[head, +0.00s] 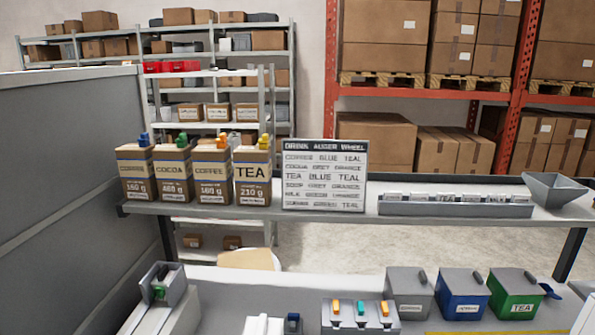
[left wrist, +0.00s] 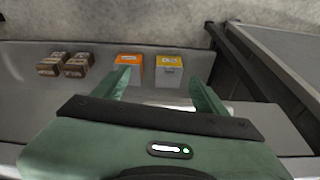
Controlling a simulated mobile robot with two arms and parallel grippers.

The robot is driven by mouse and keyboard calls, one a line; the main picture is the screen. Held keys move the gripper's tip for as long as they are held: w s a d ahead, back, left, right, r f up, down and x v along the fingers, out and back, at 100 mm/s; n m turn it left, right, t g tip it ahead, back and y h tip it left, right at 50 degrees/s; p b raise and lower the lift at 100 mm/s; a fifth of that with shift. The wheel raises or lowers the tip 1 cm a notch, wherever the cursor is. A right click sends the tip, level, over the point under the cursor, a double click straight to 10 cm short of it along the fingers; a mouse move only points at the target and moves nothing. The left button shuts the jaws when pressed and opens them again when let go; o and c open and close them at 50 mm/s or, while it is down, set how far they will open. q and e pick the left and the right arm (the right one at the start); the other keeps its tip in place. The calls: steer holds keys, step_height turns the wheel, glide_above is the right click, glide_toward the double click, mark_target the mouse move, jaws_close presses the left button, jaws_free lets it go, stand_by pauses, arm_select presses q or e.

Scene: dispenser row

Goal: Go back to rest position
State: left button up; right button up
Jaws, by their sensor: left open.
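My left gripper (left wrist: 157,78) shows in the left wrist view, green with its two fingers apart and nothing between them. Beyond the fingertips an orange box (left wrist: 131,60) and a yellow box (left wrist: 169,64) stand side by side on a light grey surface (left wrist: 105,58). The gripper appears apart from both. Neither gripper shows in the head view, and my right gripper is in no view.
Several drink bags, one a TEA bag (head: 252,183), stand on the shelf by a sign (head: 325,175). On the counter below are grey, blue (head: 462,290) and green (head: 515,290) lidded bins. A grey panel (head: 70,170) bounds the left. Brown boxes (left wrist: 77,66) stand left of the orange one.

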arm_select(q)
steer(key=s+f+b, duration=0.3)
steer(key=f, duration=0.7)
steer(key=s+a+f+g+b, duration=0.1)
steer(key=s+f+b, duration=0.15)
steer(key=f, duration=0.85)
steer(key=s+f+b, duration=0.3)
steer(key=f+b, duration=0.1)
steer(key=f, duration=0.6)
steer(key=s+a+f+g+b, duration=0.1)
steer(key=s+f+b, duration=0.4)
steer(key=s+f, duration=0.6)
step_height(320, 180, down, 4)
steer(key=shift+s+a+r+b, duration=0.15)
steer(key=shift+s+a+b, duration=0.2)
steer(key=shift+a, duration=0.3)
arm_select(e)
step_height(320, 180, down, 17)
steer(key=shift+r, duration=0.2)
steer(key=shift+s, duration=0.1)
